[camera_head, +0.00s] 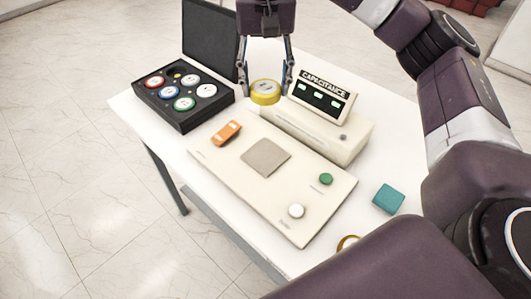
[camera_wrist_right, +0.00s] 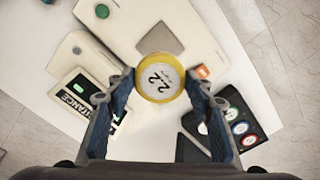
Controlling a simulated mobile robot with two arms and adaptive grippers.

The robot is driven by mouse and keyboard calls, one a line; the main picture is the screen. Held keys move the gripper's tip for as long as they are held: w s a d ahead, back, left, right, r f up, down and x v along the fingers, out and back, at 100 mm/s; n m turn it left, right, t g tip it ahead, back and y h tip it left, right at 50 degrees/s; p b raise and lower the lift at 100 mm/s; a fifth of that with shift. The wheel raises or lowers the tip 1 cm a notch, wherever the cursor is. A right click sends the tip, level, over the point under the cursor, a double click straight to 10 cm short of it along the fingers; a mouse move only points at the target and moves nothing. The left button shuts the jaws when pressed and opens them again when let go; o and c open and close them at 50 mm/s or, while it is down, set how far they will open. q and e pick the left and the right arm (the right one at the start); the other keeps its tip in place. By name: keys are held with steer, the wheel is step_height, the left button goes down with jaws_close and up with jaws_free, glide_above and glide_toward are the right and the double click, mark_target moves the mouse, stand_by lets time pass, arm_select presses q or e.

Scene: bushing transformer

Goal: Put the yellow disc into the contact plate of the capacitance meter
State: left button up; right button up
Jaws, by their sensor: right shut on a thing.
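The yellow disc (camera_head: 265,92) has a pale top and is held between the fingers of my right gripper (camera_head: 265,88), raised above the table beside the capacitance meter (camera_head: 318,125). In the right wrist view the disc (camera_wrist_right: 159,78) shows its numbered face between the two fingertips of the right gripper (camera_wrist_right: 157,88). The contact plate (camera_head: 265,158) is a grey-beige square on the meter's flat cream base (camera_head: 225,165); it is bare. In the right wrist view the plate (camera_wrist_right: 160,38) is partly hidden behind the disc. My left gripper is not in view.
An open black case (camera_head: 215,119) with several coloured discs stands at the back left. A teal block (camera_head: 389,198) lies on the white table at right.

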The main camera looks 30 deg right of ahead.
step_height(320, 180, down, 7)
steer(key=p, duration=0.1)
glide_above(266, 155)
step_height(266, 155, down, 8)
steer(key=shift+f, duration=0.1)
step_height(266, 155, down, 4)
steer(key=shift+r+p, duration=0.1)
steer(key=shift+p, duration=0.6)
steer(key=shift+f, duration=0.35)
steer(key=o, duration=0.9)
steer(key=shift+b, duration=0.3)
steer(key=o, duration=0.5)
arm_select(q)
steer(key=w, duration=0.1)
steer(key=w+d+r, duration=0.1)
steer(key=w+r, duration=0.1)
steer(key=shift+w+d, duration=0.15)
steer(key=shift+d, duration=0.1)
